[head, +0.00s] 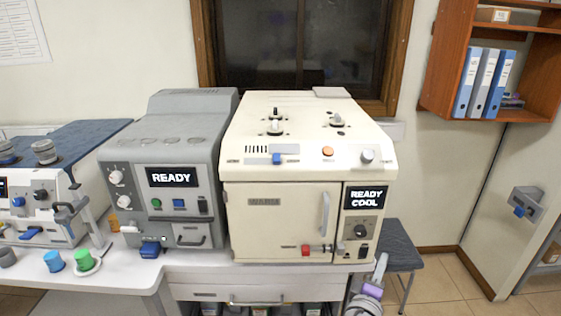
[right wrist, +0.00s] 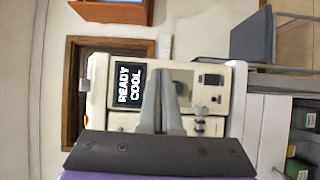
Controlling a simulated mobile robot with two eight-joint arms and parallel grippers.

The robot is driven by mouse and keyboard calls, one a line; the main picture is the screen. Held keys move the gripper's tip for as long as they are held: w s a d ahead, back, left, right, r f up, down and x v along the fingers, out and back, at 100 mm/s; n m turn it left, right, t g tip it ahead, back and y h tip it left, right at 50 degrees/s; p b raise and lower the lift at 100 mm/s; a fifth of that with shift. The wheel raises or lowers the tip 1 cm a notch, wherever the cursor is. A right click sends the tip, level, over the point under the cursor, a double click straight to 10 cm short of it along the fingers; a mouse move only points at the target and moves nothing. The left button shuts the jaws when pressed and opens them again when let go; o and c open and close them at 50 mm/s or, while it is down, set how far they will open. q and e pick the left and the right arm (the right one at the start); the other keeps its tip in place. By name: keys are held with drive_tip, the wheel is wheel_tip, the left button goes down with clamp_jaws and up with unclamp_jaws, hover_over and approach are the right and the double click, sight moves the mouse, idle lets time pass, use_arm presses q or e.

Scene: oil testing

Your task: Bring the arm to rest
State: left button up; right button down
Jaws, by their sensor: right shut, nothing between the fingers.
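My right gripper (head: 381,263) shows at the lower right of the head view, in front of the cream machine's right front corner. It points upward, with grey fingers and a purple part below them. In the right wrist view the fingers of my right gripper (right wrist: 163,78) are together and empty, in front of the cream machine (right wrist: 222,75). That machine (head: 275,215) has a closed door and a screen (head: 364,197) reading "READY COOL". My left gripper is not in view.
A grey machine (head: 165,140) reading "READY" stands left of the cream one on a white bench (head: 145,272). Blue (head: 54,261) and green (head: 83,256) caps lie at its left front. A dark stool (head: 397,245) stands right of the bench. Open floor (head: 450,290) lies at the right.

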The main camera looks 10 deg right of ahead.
drive_tip(key=s+a+f+m+g+y, duration=0.3)
drive_tip(key=s+f+m+y, duration=0.1)
drive_tip(key=s+f, duration=0.2)
drive_tip(key=s+a+f+m+g+y, duration=0.3)
drive_tip(key=s+a+f+m+g, duration=0.1)
drive_tip(key=s+f, duration=0.25)
drive_tip(key=s+a+f+m+y, duration=0.1)
drive_tip(key=s+a+f+y, duration=0.1)
drive_tip(key=s+a+y, duration=0.2)
drive_tip(key=a, duration=0.3)
drive_tip(key=shift+a+f+m+g+y, duration=0.2)
drive_tip(key=shift+m+g+y, duration=0.1)
drive_tip(key=shift+g, duration=0.1)
